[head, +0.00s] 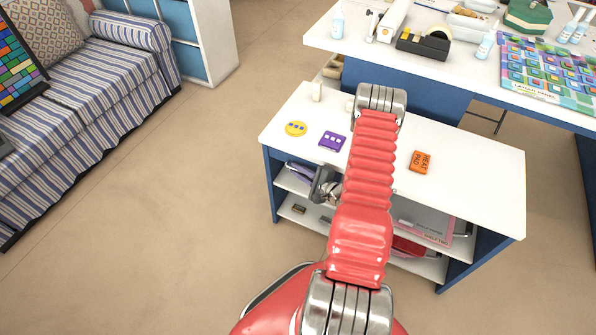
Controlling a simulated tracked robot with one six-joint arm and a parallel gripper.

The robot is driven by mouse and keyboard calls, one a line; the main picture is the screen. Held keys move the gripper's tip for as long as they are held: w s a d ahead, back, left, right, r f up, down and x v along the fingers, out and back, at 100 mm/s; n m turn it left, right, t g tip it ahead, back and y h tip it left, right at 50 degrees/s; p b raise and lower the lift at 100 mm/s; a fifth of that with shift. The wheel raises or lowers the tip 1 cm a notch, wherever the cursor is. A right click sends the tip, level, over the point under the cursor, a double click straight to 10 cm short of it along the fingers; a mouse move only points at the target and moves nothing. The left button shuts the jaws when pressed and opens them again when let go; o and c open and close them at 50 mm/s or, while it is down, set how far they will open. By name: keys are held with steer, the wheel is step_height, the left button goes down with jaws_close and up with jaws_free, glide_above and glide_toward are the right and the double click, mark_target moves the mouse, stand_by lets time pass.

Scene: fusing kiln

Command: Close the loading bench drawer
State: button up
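No drawer is clearly identifiable in the head view. A small light, tray-like part with tan items (333,68) sticks out under the left end of the rear worktop (345,48). I cannot tell whether it is an open drawer. My red ribbed arm reaches forward over the low white-topped bench (470,190) and hides part of its top and shelves. A metal part that looks like my gripper (324,187) shows left of the arm, in front of the low bench's open shelves. The arm partly covers it, and its fingers cannot be made out.
A yellow disc (296,128), a purple block (332,141) and an orange block (421,162) lie on the low bench. The rear worktop holds a tape dispenser (424,43), bottles and a coloured sheet. A striped sofa (90,90) stands left. Floor between is clear.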

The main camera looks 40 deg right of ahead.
steer(key=shift+o, duration=0.9)
steer(key=shift+w+d, duration=0.1)
steer(key=shift+d, duration=0.1)
steer(key=shift+r, duration=0.1)
steer(key=a+v, duration=0.1)
steer(key=v, duration=1.2)
steer(key=shift+s+d, duration=0.35)
steer(key=shift+s, duration=0.1)
